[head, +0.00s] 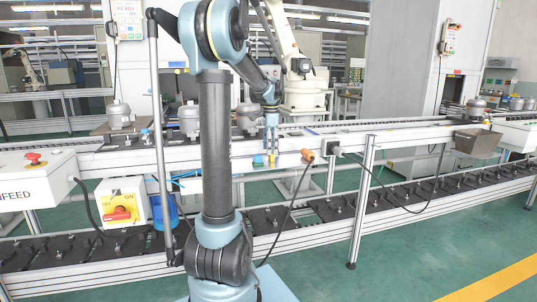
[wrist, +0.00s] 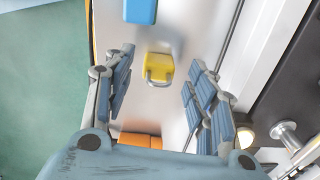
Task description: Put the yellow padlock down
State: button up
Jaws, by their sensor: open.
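The yellow padlock (wrist: 160,66) lies on a pale ledge in the wrist view, its grey shackle turned toward my gripper. My gripper (wrist: 161,66) is open, with one blue-padded finger on each side of the padlock. Clear gaps show between both fingers and the padlock, so neither finger touches it. In the head view my gripper (head: 271,148) points down at the front rail of the conveyor. The padlock shows there as a small yellow patch (head: 258,160) by the fingertips.
A blue object (wrist: 141,10) and an orange object (wrist: 140,140) lie on the same ledge, either side of the padlock. Grey compressors (head: 188,118) stand on the conveyor. A yellow switch box (head: 119,203) is at left.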

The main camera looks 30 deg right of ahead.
notch_tip(320, 180, up, 9)
jog(key=s+a+f+n, duration=0.2)
jog(key=s+a+n, duration=0.1)
jog(key=a, duration=0.5)
jog(key=s+a+f+n+t, duration=0.1)
jog(key=s+a+f+n, duration=0.25)
jog(key=a, duration=0.55)
jog(key=s+a+f+n, duration=0.15)
jog(key=a+n, duration=0.25)
jog(key=a, duration=0.4)
jog(key=s+a+f+n+t, duration=0.1)
jog(key=s+a+f+n, duration=1)
jog(key=s+a+f, duration=0.2)
notch_tip(320, 180, down, 4)
jog(key=s, duration=0.2)
jog(key=shift+s+a+f, duration=0.25)
jog(key=shift+s+a, duration=0.1)
jog(key=shift+n, duration=0.25)
jog(key=shift+w+f, duration=0.2)
jog(key=shift+w, duration=0.2)
